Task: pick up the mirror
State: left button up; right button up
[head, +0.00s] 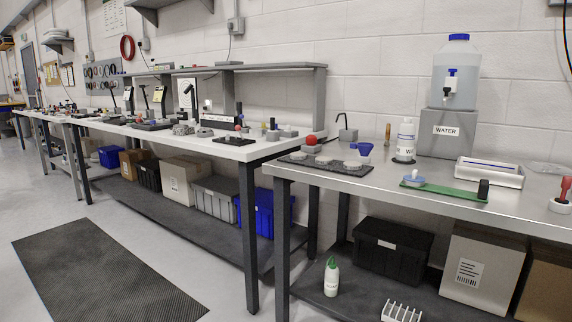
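Neither of my grippers is in view. I cannot clearly make out a mirror at this size. A dark mat (336,168) on the near steel bench holds several small pale round pieces (352,162). To its right, a small round light-blue piece (414,180) sits at the left end of a green strip (448,191) with a black block (484,189) at its right end. I cannot tell whether any of these is the mirror.
A cluttered white bench (225,149) extends left. Open floor with a black mat (100,262) lies in front.

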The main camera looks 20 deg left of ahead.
aim_at(319, 160)
jog(key=i+l+u, duration=0.15)
jog(key=u, duration=0.2)
jog(key=l+u, duration=0.35)
jog(key=i+l+u, duration=0.15)
jog(key=l+u, duration=0.5)
jog(key=l, duration=1.95)
jog(key=u, duration=0.95)
jog(key=i+u, duration=0.35)
jog(key=i, duration=2.65)
jog(key=i+z, duration=0.1)
jog(key=i, duration=0.7)
jog(key=i+j+z, duration=0.1)
jog(key=i, duration=0.7)
jog(key=j, duration=0.1)
